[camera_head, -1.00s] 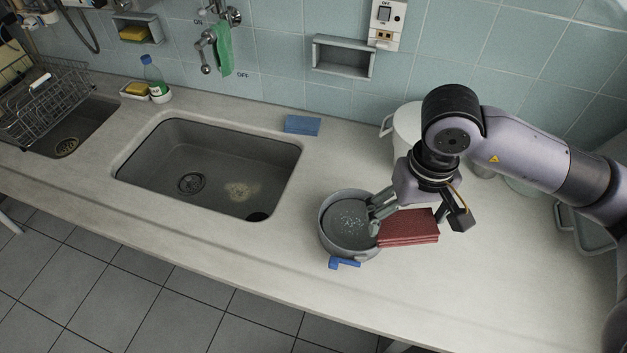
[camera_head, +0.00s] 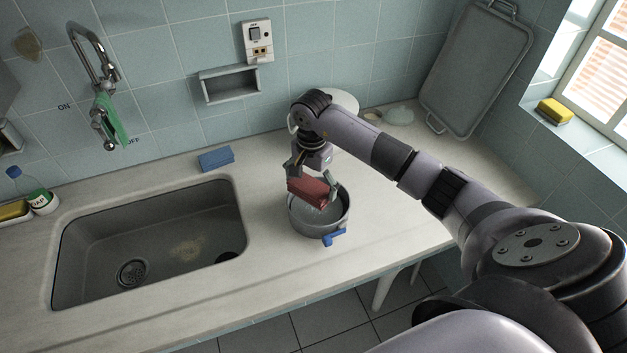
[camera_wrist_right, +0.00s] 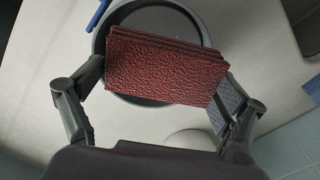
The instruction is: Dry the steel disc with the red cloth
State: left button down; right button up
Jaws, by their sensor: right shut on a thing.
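The red cloth (camera_head: 308,192) is a folded, textured block held in my right gripper (camera_head: 312,188), one finger at each end. It is over the opening of a round grey metal pot (camera_head: 318,226); I cannot tell whether it touches the inside. In the wrist view the cloth (camera_wrist_right: 165,70) spans between the fingers and covers much of the pot (camera_wrist_right: 182,22). The pot's round grey floor, the only steel disc I can make out, is mostly hidden by the cloth. My left gripper is not in view.
A blue handle (camera_head: 334,238) juts from the pot towards the counter's front edge. The sink (camera_head: 150,245) is at left, with a blue sponge (camera_head: 216,159) behind it. A white container (camera_head: 343,101) stands behind my arm. The counter between sink and pot is clear.

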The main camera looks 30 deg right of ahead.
aim_at(314, 210)
jog(key=shift+d+f+m, duration=0.3)
jog(key=shift+d+f, duration=0.05)
jog(key=shift+f, duration=0.05)
jog(key=shift+s+f, duration=0.1)
jog(key=shift+f, duration=0.15)
jog(key=f, duration=0.1)
jog(key=f+b, duration=0.2)
jog(key=shift+a+f, duration=0.25)
jog(key=shift+f+b, duration=0.6)
jog(key=shift+f, duration=0.15)
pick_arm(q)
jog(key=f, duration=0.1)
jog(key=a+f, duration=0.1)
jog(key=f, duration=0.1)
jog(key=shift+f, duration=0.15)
pick_arm(e)
jog(key=shift+f, duration=0.1)
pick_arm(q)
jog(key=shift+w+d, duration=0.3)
pick_arm(e)
jog(key=shift+d, duration=0.1)
pick_arm(q)
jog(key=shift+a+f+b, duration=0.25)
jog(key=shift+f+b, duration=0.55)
jog(key=shift+b, duration=0.1)
pick_arm(e)
jog(key=shift+f, duration=0.9)
